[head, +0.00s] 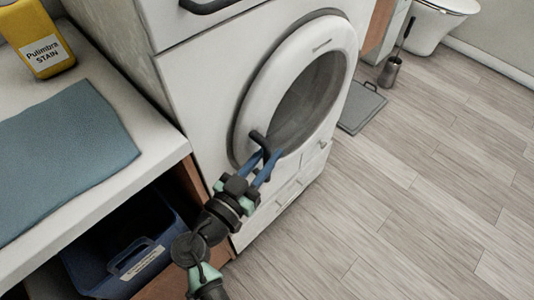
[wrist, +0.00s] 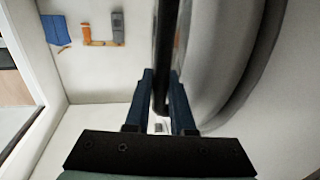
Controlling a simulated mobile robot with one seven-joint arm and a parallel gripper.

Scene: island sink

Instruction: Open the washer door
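The white washer (head: 210,60) stands in the middle of the head view. Its round door (head: 340,40) has a pale ring and dark glass, and looks closed against the front. The dark door handle (head: 257,137) is at the door's lower left edge; in the wrist view it is the dark bar (wrist: 172,50). My gripper (head: 268,160) is at this handle. In the wrist view, its blue fingers (wrist: 162,80) lie on either side of the bar, with no clear gap visible. Part of the handle is hidden by the fingers.
A white counter (head: 165,150) is left of the washer, with a blue cloth (head: 65,155) and a yellow bottle (head: 38,35). A blue bin (head: 125,250) sits below. A grey scale (head: 363,108) lies beyond the washer. The wooden floor (head: 430,190) to the right is clear.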

